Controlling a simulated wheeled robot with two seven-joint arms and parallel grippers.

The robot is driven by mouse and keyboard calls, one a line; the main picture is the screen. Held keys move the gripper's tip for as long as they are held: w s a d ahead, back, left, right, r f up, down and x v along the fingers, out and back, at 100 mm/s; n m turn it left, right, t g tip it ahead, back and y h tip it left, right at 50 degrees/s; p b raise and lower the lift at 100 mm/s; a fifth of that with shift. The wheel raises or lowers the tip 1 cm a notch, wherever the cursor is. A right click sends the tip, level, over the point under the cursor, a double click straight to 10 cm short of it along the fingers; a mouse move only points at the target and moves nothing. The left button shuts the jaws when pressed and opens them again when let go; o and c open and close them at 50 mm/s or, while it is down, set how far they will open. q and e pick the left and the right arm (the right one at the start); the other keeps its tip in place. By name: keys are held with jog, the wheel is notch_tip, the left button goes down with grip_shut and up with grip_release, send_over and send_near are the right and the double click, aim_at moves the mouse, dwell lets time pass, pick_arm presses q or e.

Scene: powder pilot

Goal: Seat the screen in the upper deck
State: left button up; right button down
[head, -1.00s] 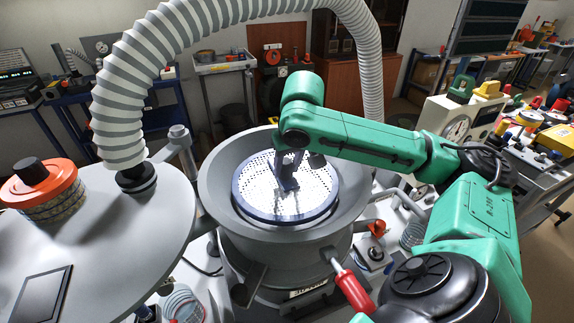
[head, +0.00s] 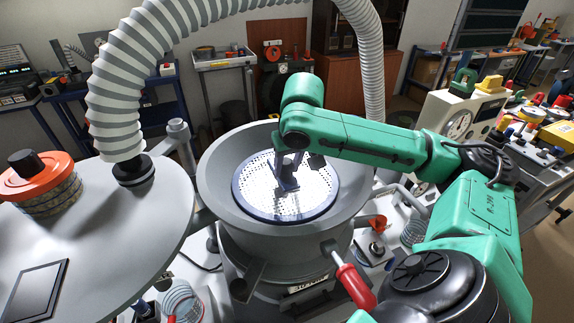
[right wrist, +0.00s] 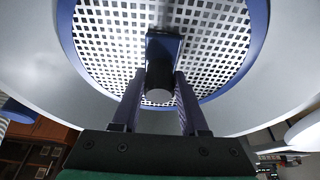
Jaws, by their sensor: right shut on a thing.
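The screen (head: 318,188) is a round perforated white plate with a blue rim. It lies inside the wide grey bowl of the upper deck (head: 215,185) in the head view. In the right wrist view the screen (right wrist: 105,50) fills the upper middle, with a dark upright handle at its centre. My right gripper (head: 287,184) points down over the screen's middle. Its two fingers (right wrist: 160,100) are shut on the handle, one on each side. Whether the rim rests fully on the deck's seat I cannot tell. My left gripper is not in view.
A ribbed grey hose (head: 125,85) arches over the bowl from a round grey lid (head: 110,230) at left. An orange-topped jar (head: 42,182) and a dark flat panel (head: 36,291) lie on that lid. A red-handled lever (head: 355,287) sticks out at the bowl's front.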

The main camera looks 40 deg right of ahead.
jog(key=shift+f+b, duration=0.5)
jog(key=shift+f, duration=0.3)
jog(key=shift+c, duration=1.8)
grip_release()
jog(key=shift+r, duration=0.1)
jog(key=p+v, duration=0.2)
jog(key=v, duration=1.2)
jog(key=shift+r+p, duration=0.3)
jog(key=shift+p, duration=0.1)
jog(key=shift+s, duration=0.15)
